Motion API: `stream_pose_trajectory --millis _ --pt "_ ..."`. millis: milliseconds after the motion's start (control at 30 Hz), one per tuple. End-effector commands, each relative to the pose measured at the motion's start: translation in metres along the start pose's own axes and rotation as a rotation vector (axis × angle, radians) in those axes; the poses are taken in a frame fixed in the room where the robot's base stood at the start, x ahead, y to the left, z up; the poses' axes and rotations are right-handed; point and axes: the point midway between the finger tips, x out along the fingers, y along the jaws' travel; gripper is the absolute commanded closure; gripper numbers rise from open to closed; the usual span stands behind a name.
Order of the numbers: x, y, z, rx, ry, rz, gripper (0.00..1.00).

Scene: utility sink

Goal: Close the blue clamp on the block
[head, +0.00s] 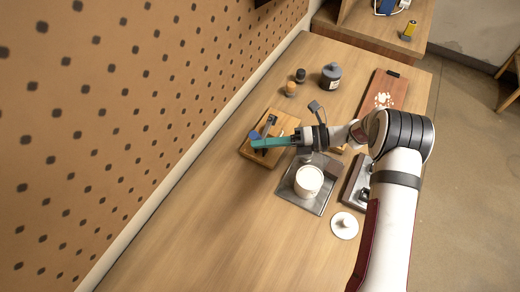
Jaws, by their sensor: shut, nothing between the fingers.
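A wooden block (285,121) lies on the table near the pegboard wall. A small blue part (254,135), which looks like the blue clamp, shows at its left side, with a dark bar-like piece (270,124) beside it on the block. My gripper (254,143) has long teal fingers and reaches in from the right across the block. Its fingers are shut and empty, with the tips close to the blue part. I cannot tell whether they touch it. The fingers hide part of the block, and the clamp is too small to tell how far it is open.
A metal tray (290,193) with a white cup (309,180) stands just below my gripper. A white lid (344,225) lies at its lower right. A dark jar (331,76), small bottles (290,89) and a reddish board (392,89) stand behind. The table's lower left is clear.

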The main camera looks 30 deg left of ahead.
Motion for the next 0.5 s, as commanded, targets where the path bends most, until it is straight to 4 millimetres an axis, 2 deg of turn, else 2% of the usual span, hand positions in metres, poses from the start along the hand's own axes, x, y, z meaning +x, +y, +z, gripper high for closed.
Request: stream_pose_trajectory --millis 500 --pt "-0.017 -0.002 0.029 0.373 -0.001 0.221 1.00"
